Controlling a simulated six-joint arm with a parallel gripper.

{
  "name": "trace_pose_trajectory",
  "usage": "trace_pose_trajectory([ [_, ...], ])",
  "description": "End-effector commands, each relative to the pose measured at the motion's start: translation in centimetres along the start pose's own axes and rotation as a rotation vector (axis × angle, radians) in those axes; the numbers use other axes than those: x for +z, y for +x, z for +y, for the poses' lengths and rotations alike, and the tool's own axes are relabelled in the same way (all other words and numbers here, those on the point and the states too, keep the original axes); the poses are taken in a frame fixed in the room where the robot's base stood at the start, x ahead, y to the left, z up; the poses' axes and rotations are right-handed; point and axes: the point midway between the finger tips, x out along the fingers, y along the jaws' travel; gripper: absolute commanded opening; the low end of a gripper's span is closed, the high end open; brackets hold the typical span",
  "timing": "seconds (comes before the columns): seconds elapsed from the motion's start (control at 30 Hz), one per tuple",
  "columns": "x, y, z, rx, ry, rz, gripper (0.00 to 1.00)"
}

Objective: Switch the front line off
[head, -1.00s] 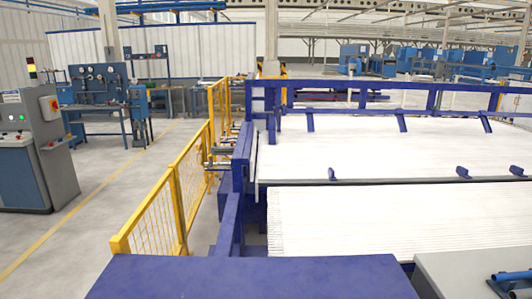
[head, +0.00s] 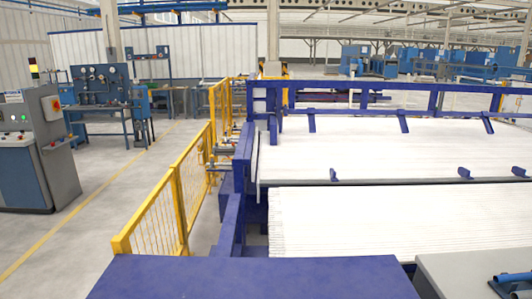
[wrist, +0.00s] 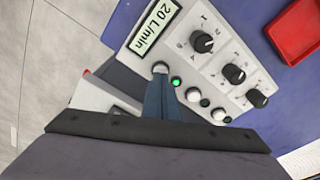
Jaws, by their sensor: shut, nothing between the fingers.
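In the wrist view a light grey control box (wrist: 205,68) shows a display (wrist: 154,26) reading "20 L/min". It carries three black knobs (wrist: 203,42) and a row of white round buttons. Small green lamps sit beside the buttons; the lamp (wrist: 176,82) by the end button is lit. My gripper (wrist: 160,77) is shut and empty, its blue-grey fingers pointing at the end white button (wrist: 160,67) below the display. The tips are very close to this button; I cannot tell whether they touch it. Markings by the knobs are too small to read surely.
A red tray (wrist: 298,42) lies beside the box on a blue surface (wrist: 238,20). The head view shows racks of white pipes (head: 390,215), a yellow fence (head: 178,200) and a grey-blue control cabinet (head: 40,160) at the left. My gripper is outside the head view.

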Motion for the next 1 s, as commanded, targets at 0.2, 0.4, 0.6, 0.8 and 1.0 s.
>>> trace_pose_trajectory([
  [0.2, 0.0, 0.0, 0.0, 0.0, 0.0, 0.0, 0.0],
  [0.4, 0.0, 0.01, 0.0, 0.0, 0.0, 0.0, 0.0],
  [0.6, 0.03, 0.2, 0.0, 0.0, 0.0, 0.0, 0.0],
  [0.8, 0.07, 0.56, 0.0, 0.0, 0.0, 0.0, 0.0],
  [1.0, 0.1, 0.91, 0.0, 0.0, 0.0, 0.0, 0.0],
])
